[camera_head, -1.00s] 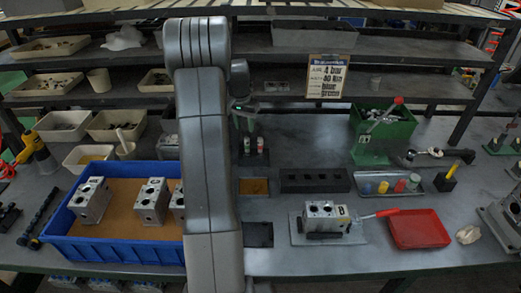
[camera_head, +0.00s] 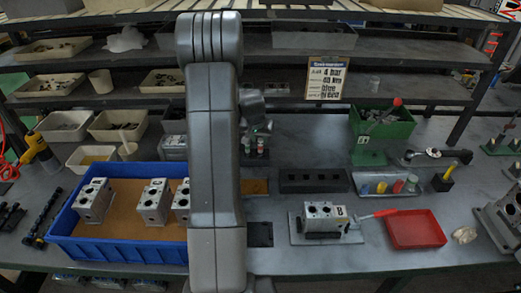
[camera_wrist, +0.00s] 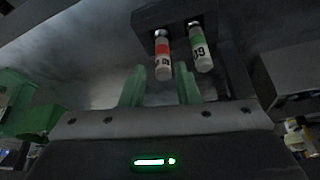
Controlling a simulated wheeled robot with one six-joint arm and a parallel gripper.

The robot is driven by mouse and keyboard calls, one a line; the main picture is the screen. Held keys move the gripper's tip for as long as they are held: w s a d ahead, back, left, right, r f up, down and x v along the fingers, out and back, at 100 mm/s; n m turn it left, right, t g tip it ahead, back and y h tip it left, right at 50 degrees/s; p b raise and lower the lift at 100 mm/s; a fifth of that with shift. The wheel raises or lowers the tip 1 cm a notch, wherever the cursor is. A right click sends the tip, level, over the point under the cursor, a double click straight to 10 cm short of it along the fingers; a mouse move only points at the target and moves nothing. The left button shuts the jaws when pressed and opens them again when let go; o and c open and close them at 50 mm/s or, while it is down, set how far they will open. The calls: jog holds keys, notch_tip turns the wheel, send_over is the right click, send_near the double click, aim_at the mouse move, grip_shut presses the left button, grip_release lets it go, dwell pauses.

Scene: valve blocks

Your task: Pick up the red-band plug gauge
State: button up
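The red-band plug gauge (camera_wrist: 163,62) sits in a dark holder (camera_wrist: 175,14) in the wrist view. It has a pale body, a red band and dark lettering. A green-band plug gauge (camera_wrist: 200,50) is beside it on the right. My gripper (camera_wrist: 160,82) is open, with one green finger on each side of the red-band gauge's near end in the picture. I see a gap on both sides, and I cannot tell how deep the gauge is between the fingers. In the head view my wrist and arm partly cover the gauge stand (camera_head: 255,157).
A blue bin (camera_head: 110,250) with valve blocks stands left of my arm. A black block with holes (camera_head: 314,181), a tray of coloured pieces (camera_head: 390,183), a valve block on a plate (camera_head: 325,219) and a red tray (camera_head: 416,229) lie to the right.

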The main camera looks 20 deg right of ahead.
aim_at(260, 142)
jog(key=shift+w+p+x, duration=0.15)
jog(key=shift+p+x, duration=0.4)
jog(key=shift+x, duration=1.2)
jog(key=shift+w+p+x, duration=0.15)
jog(key=shift+p+x, duration=0.4)
jog(key=shift+x, duration=1.15)
jog(key=shift+r, duration=0.1)
jog(key=shift+c, duration=0.4)
grip_shut()
